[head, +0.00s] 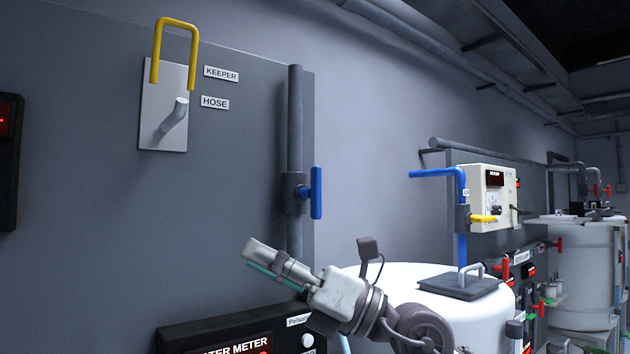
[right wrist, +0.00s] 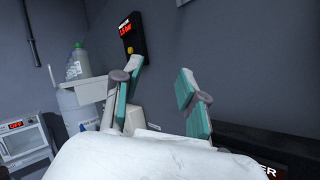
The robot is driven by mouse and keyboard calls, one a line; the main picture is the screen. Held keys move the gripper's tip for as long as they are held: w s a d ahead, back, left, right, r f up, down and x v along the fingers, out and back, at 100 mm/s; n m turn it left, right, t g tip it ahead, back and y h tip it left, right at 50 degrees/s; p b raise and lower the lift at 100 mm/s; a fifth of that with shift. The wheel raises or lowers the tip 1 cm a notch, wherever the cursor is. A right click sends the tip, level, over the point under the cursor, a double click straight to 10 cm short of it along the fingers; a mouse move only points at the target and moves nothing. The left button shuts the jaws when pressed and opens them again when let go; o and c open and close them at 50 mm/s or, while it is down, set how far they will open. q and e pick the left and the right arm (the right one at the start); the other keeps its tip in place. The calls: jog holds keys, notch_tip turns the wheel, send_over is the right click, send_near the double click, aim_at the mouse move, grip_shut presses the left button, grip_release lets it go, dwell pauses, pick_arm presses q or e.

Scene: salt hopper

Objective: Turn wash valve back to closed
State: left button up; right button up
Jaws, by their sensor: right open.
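A valve with a blue handle (head: 316,193) sits on a vertical grey pipe (head: 295,120) at the right edge of the dark panel in the head view. The handle stands upright, roughly along the pipe. No readable label confirms it as the wash valve. My right gripper (head: 248,257) is below and left of this handle, pointing left, apart from it. In the right wrist view my right gripper (right wrist: 159,72) is open, with nothing between its teal-padded fingers. The blue handle does not show there. My left gripper is not in view.
A yellow keeper (head: 175,25) and a hose hook (head: 175,115) are on the panel. The water meter box (head: 230,335) is below my right gripper. A white tank (head: 400,275) with a dark lid (head: 460,286) and a blue pipe (head: 440,172) stand to the right.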

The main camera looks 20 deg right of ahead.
jog(key=w+d+r+t+h, duration=0.3)
jog(key=d+r+h, duration=0.3)
jog(key=h, duration=0.1)
jog(key=m+t+h, duration=0.4)
jog(key=h, duration=0.3)
send_near(320, 178)
jog(key=shift+n, duration=0.3)
jog(key=p+x, duration=0.7)
jog(key=x, duration=0.3)
jog(key=shift+w, duration=0.1)
jog(key=shift+w+a+f, duration=0.15)
jog(key=shift+w+a, duration=0.05)
jog(key=shift+w, duration=0.25)
grip_shut()
